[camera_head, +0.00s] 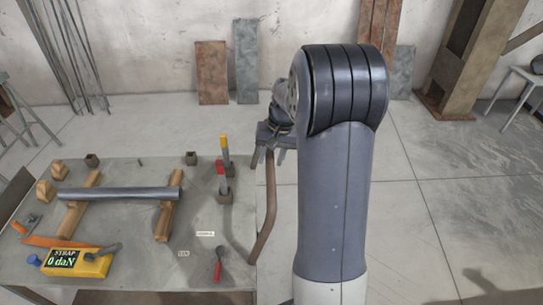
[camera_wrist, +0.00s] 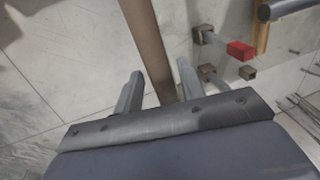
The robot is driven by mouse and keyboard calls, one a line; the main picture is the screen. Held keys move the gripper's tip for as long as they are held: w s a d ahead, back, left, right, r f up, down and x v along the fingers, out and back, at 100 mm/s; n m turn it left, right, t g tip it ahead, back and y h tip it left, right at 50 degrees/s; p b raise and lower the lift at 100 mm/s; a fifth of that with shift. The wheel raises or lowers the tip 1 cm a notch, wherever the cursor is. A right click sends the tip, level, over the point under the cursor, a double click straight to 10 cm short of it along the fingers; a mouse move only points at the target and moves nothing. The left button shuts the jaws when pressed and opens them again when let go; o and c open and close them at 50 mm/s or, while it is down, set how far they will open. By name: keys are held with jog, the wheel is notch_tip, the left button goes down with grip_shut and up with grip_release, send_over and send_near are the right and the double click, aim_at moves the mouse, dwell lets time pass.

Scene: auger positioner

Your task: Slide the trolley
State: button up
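No part is clearly recognisable as a trolley. A long brown bar (camera_head: 269,205) stands beside the table's right edge, bent lower down; it also shows in the wrist view (camera_wrist: 145,40). My gripper (camera_head: 269,157) is at the bar's upper end, fingers pointing down. In the wrist view my gripper (camera_wrist: 160,78) has its two fingers spread, one on each side of the bar, with narrow gaps. Whether a finger touches the bar I cannot tell. My arm hides the floor to the right of the bar.
The grey table (camera_head: 130,175) carries a metal tube (camera_head: 120,193) on wooden blocks, a red-and-yellow upright clamp (camera_head: 224,165), a red-handled tool (camera_head: 218,268) and a yellow box (camera_head: 75,262) reading "STRAP 0 daN". Floor right of my arm is open; a stool (camera_head: 520,85) stands behind.

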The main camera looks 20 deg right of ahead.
grip_shut()
jog(key=shift+a, duration=0.15)
dwell(0.4)
